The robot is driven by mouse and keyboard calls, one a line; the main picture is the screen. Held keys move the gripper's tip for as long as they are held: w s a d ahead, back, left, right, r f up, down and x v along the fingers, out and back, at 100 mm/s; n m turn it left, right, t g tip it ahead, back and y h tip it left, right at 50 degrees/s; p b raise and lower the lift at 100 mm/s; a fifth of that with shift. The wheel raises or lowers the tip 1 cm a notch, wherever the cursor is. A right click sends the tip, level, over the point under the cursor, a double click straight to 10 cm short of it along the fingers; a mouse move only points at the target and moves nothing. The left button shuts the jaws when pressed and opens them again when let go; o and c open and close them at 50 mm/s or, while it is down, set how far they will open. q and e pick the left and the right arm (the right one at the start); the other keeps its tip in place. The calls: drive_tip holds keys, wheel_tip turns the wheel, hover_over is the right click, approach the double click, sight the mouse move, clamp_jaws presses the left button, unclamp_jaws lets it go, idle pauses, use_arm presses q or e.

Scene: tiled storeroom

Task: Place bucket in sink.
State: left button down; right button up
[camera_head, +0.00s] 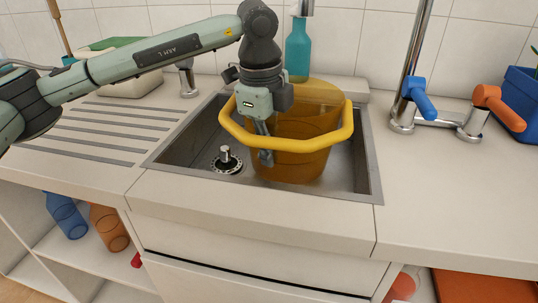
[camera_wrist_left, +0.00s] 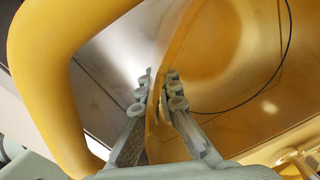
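A see-through yellow-orange bucket (camera_head: 300,166) is upright inside the opening of the metal sink (camera_head: 374,178), towards its right side. I cannot tell whether it touches the sink bottom. Its thick yellow handle (camera_head: 318,145) loops across the front. My left gripper (camera_head: 265,148) reaches down from above at the bucket's left side. In the left wrist view its fingers (camera_wrist_left: 157,95) are closed on either side of the thin bucket wall (camera_wrist_left: 212,52), with the handle curving past on the left. My right gripper is in neither view.
A drain plug (camera_head: 226,158) stands in the sink's left part. A tap with blue (camera_head: 418,97) and orange (camera_head: 499,106) levers stands to the right. A teal bottle (camera_head: 298,48) stands behind the sink. A ribbed drainboard (camera_head: 100,130) lies left; counter on the right front is clear.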

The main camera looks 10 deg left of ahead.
use_arm(q)
drive_tip(key=shift+f, duration=0.65)
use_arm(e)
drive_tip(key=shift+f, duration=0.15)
use_arm(q)
drive_tip(key=shift+f, duration=0.15)
drive_tip(key=c, duration=2.1)
unclamp_jaws()
drive_tip(key=o, duration=0.4)
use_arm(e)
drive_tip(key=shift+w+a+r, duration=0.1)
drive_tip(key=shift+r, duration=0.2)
